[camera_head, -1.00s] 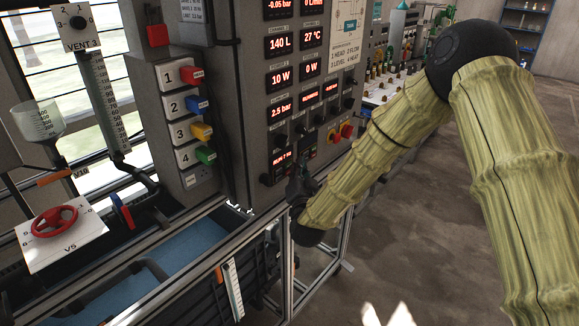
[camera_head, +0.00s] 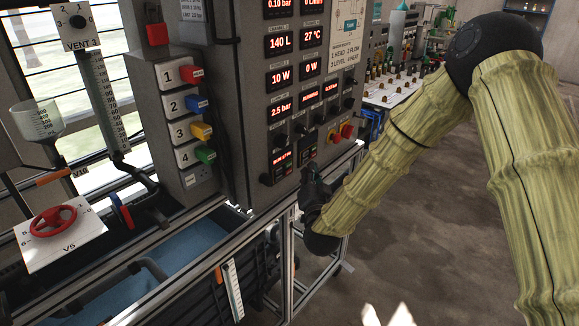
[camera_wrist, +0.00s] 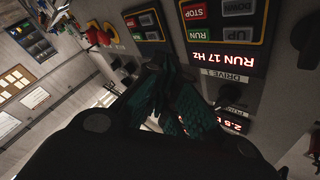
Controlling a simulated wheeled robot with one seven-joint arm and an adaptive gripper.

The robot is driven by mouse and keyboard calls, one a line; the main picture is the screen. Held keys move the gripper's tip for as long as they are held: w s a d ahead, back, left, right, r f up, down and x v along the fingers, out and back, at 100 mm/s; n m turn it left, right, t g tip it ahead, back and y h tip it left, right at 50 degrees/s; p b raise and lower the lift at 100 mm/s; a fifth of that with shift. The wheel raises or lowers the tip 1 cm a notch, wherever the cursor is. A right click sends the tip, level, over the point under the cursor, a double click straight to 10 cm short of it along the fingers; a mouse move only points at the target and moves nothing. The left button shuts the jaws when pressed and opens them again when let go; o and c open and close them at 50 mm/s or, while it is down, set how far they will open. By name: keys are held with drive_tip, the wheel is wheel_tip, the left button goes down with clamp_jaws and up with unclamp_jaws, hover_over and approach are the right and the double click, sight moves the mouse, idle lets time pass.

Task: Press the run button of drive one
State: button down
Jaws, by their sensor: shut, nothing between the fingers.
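The drive one unit (camera_head: 282,166) is at the lower left of the grey control panel in the head view. In the wrist view its green run button (camera_wrist: 198,33) is beside the red stop button (camera_wrist: 194,11), and its red display (camera_wrist: 225,60) reads RUN 17 Hz. My gripper (camera_head: 310,178) is to the right of and below drive one in the head view. In the wrist view the dark teal fingers of my gripper (camera_wrist: 172,75) are shut and empty, apart from the run button in the picture. Contact with the panel cannot be told.
A second drive unit (camera_wrist: 145,22) is beside drive one. Black knobs and red and yellow buttons (camera_head: 340,132) are close to my gripper. The metal frame rail (camera_head: 250,222) runs below the panel. Open floor (camera_head: 440,220) is to the right.

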drive_tip(key=shift+s+d, duration=0.5)
drive_tip(key=shift+d, duration=0.15)
drive_tip(key=s+d+f+n+g, duration=0.1)
drive_tip(key=s+d+f+g, duration=0.2)
drive_tip(key=s+f, duration=0.5)
drive_tip(key=s+d+f+n+g, duration=0.1)
drive_tip(key=s+d+f+g, duration=0.3)
drive_tip(key=f, duration=0.8)
drive_tip(key=s+d+f+n+g, duration=0.2)
drive_tip(key=s+f+g, duration=0.1)
drive_tip(key=s+f, duration=0.55)
drive_tip(key=s+d+f+g+h, duration=0.1)
drive_tip(key=s+d+f+g, duration=0.2)
drive_tip(key=s, duration=0.7)
drive_tip(key=s+d+f+g+h, duration=0.1)
drive_tip(key=s+d+f+g, duration=0.2)
drive_tip(key=s, duration=0.6)
drive_tip(key=s+d+f+n+g+h, duration=0.1)
drive_tip(key=s+d+f+g, duration=0.2)
drive_tip(key=s, duration=0.7)
drive_tip(key=d+f, duration=0.2)
drive_tip(key=d, duration=0.1)
drive_tip(key=shift+s+f, duration=0.35)
drive_tip(key=shift+d, duration=0.1)
